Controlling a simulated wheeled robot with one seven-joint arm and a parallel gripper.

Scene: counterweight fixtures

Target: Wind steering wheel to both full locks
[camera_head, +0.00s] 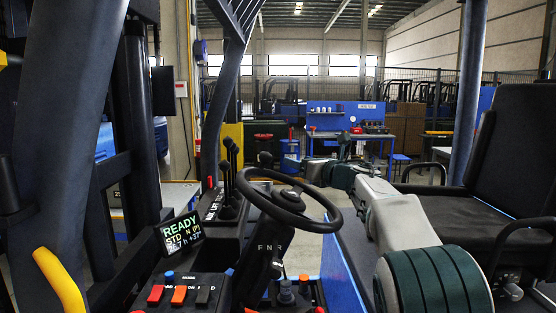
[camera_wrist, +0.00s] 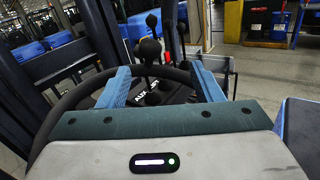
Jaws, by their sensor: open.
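The black steering wheel (camera_head: 333,222) is tilted on its column in the lower middle of the head view. In the wrist view, its dark rim (camera_wrist: 75,95) curves across the picture, passing by the fingers. My gripper (camera_head: 318,171) is near the wheel's far right side in the head view, where it is small and partly hard to make out. In the wrist view, my gripper (camera_wrist: 165,78) has its two blue fingers wide apart, with the rim near them. I cannot tell whether a finger touches the rim.
Black levers (camera_head: 228,175) stand left of the wheel. A display (camera_head: 181,232) reading READY and a panel of coloured switches (camera_head: 180,294) are at lower left. A black seat (camera_head: 500,190) is at right. Dark frame posts (camera_head: 60,110) stand at left. A blue workbench (camera_head: 345,135) is far behind.

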